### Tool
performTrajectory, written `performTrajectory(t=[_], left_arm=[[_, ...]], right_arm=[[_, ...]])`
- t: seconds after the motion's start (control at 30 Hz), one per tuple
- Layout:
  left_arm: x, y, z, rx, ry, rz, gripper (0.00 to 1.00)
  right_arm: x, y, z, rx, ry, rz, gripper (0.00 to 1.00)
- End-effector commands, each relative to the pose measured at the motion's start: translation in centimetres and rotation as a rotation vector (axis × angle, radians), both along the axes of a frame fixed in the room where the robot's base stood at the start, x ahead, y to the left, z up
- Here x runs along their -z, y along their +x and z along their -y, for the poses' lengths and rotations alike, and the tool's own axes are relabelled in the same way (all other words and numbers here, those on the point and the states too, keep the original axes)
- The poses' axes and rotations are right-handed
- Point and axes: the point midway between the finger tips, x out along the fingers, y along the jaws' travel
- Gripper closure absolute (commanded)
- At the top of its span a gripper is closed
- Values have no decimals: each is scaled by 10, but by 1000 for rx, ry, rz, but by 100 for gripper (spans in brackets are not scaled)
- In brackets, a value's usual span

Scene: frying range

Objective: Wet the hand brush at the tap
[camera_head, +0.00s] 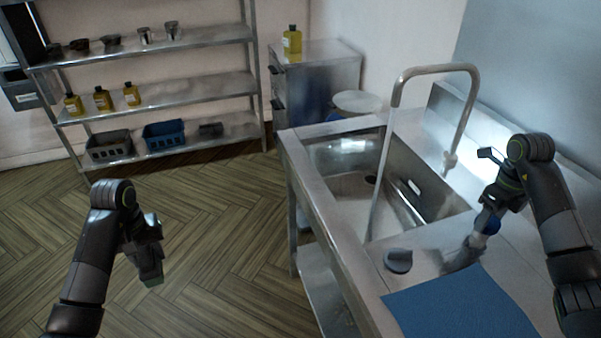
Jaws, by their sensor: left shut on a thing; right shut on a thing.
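My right gripper (490,197) is above the counter at the right of the sink. My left gripper (149,248) hangs over the floor at the left, shut on a small dark grey block with a green lower edge (152,272), too unclear to name. The tap (440,70) arches over the sink basin (345,190). A thin pale line below its spout looks like running water. The brush is to the right of this line, apart from it.
A blue cloth or mat (460,308) lies on the near counter. A dark round object (398,261) stands between it and the basin. A steel shelf (165,92) with bottles and crates and a cabinet (320,80) stand behind. The floor (215,235) at the left is clear.

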Motion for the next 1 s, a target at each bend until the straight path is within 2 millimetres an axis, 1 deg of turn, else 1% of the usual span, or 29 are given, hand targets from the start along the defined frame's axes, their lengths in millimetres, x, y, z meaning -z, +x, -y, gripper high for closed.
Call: performTrajectory(t=[0.27,0.3,0.43,0.47,0.77,0.87,1.0], left_arm=[[0,0,0,0,0,1,86],[-1,0,0,0,0,1,86],[0,0,0,0,0,1,86],[0,0,0,0,0,1,86],[-1,0,0,0,0,1,86],[-4,0,0,0,0,1,86],[-13,0,0,0,0,1,86]], right_arm=[[-1,0,0,0,-1,3,73],[-1,1,0,0,-1,3,48],[-1,0,0,1,0,2,31],[-1,0,0,1,-1,1,28],[-1,0,0,1,-1,1,28],[-4,0,0,1,-1,0,28],[-13,0,0,1,-1,0,28]])
